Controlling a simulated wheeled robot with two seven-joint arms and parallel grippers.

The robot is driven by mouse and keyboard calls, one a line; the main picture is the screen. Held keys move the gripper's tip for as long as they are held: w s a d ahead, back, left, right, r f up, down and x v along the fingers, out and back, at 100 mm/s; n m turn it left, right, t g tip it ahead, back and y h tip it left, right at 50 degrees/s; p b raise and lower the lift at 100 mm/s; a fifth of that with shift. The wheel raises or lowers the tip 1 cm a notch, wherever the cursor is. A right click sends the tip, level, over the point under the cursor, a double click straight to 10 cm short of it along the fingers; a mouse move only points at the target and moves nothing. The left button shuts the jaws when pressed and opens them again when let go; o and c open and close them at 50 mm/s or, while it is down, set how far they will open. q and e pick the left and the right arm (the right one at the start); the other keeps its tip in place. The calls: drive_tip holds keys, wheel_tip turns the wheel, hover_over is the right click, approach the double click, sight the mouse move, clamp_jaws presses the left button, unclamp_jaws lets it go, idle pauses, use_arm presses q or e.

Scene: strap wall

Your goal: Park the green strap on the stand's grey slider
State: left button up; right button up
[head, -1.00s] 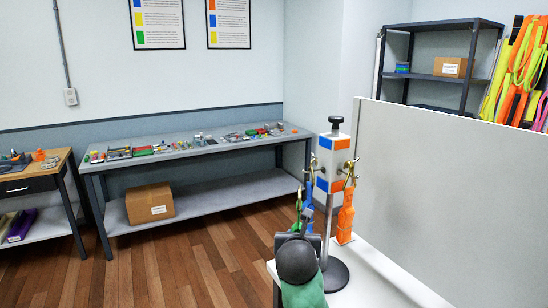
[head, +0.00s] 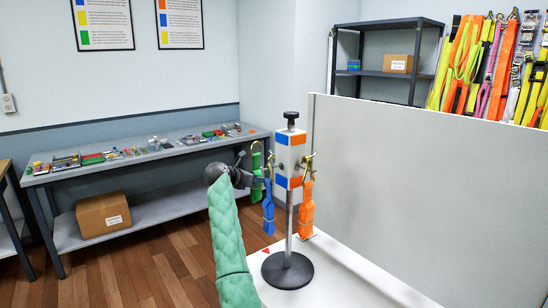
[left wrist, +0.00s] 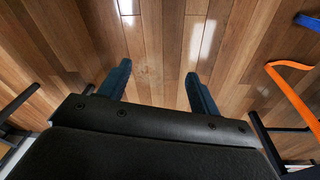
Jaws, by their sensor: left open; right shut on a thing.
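The stand (head: 289,222) is a thin post on a round dark base, with a white block banded in blue and orange and a black knob on top. A blue strap (head: 268,207) hangs from a brass hook on its left, an orange strap (head: 307,208) on its right. My right gripper (head: 250,177) is left of the block, shut on the green strap (head: 257,187), whose hook end rises above the jaws. The gripper partly hides the green strap. I cannot make out the grey slider clearly. My left gripper (left wrist: 160,88) is open and empty above a wooden floor.
The stand is on a white table (head: 335,282) with a tall pale panel (head: 400,170) to its right. A grey bench (head: 110,165) with small parts runs along the back wall. Orange and blue bands show at the right of the left wrist view.

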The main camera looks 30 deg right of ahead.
sight(258, 168)
use_arm(q)
drive_tip(key=shift+w+d+r, duration=0.15)
drive_tip(key=shift+r, duration=1.35)
use_arm(e)
drive_tip(key=shift+w+d+r+m+g+h, duration=0.15)
drive_tip(key=shift+w+d+r+m+g, duration=0.3)
drive_tip(key=shift+w+d, duration=0.45)
drive_tip(key=shift+w+d+r+m+g+h, duration=0.2)
drive_tip(key=shift+w+d+r+m+g, duration=0.3)
drive_tip(key=shift+w, duration=0.65)
drive_tip(key=shift+w+d+r+m+g+h, duration=0.15)
drive_tip(key=shift+w+d+r+m+g, duration=0.25)
drive_tip(key=shift+w+d, duration=0.55)
use_arm(q)
drive_tip(key=shift+f, duration=0.1)
use_arm(e)
drive_tip(key=shift+w+a+f, duration=0.1)
